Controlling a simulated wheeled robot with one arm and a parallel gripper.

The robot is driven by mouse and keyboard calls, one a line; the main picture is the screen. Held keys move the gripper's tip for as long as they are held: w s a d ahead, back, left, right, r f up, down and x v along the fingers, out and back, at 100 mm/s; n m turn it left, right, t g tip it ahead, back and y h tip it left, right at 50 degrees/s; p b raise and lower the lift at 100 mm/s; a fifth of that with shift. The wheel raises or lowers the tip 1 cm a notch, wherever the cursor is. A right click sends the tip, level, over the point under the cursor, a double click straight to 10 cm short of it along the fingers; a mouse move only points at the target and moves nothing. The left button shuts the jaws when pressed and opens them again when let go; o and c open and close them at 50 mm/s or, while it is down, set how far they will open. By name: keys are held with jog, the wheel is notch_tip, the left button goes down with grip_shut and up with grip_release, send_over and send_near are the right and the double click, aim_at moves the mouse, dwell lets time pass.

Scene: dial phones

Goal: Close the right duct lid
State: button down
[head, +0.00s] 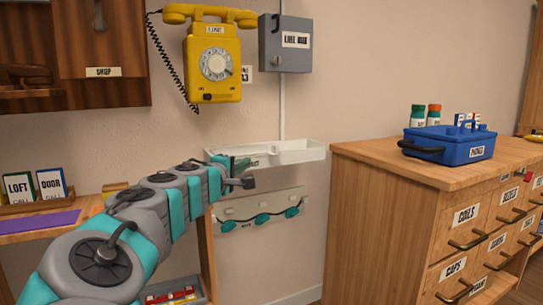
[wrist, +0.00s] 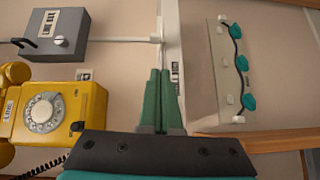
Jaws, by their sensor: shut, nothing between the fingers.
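A white wall-mounted duct or trough (head: 300,156) hangs in the middle of the head view, with its top looking open and a label on its front partly hidden by my gripper. I cannot clearly make out a separate right lid. My gripper (head: 247,163) is in front of the trough's left half, with its green fingers shut and empty. In the wrist view the scene is turned sideways. There the closed fingers (wrist: 158,72) point toward the white trough (wrist: 171,35) and overlap its edge; whether they touch it is unclear.
Below the trough is a pale panel (head: 236,212) with teal pieces on a dark cord. A yellow dial phone (head: 200,55) and grey box (head: 272,52) are on the wall above. A wooden drawer cabinet (head: 375,210) stands close on the right, bearing a blue toolbox (head: 465,147).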

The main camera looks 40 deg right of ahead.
jog(key=w+n, duration=0.1)
jog(key=w, duration=0.1)
send_near(272, 148)
jog(key=shift+t, duration=0.4)
jog(key=w, duration=0.1)
jog(key=w+d, duration=0.1)
jog(key=w, duration=0.2)
jog(key=shift+d+f, duration=0.2)
jog(key=shift+f, duration=0.15)
jog(key=shift+s+d+r, duration=0.1)
jog(key=shift+s+d, duration=0.1)
jog(key=shift+d, duration=0.75)
jog(key=shift+s+d, duration=0.25)
jog(key=shift+d, duration=0.65)
jog(key=shift+d, duration=0.15)
jog(key=s+d+b, duration=0.3)
jog(key=s+d, duration=0.1)
jog(key=d, duration=1.4)
jog(key=shift+s, duration=0.25)
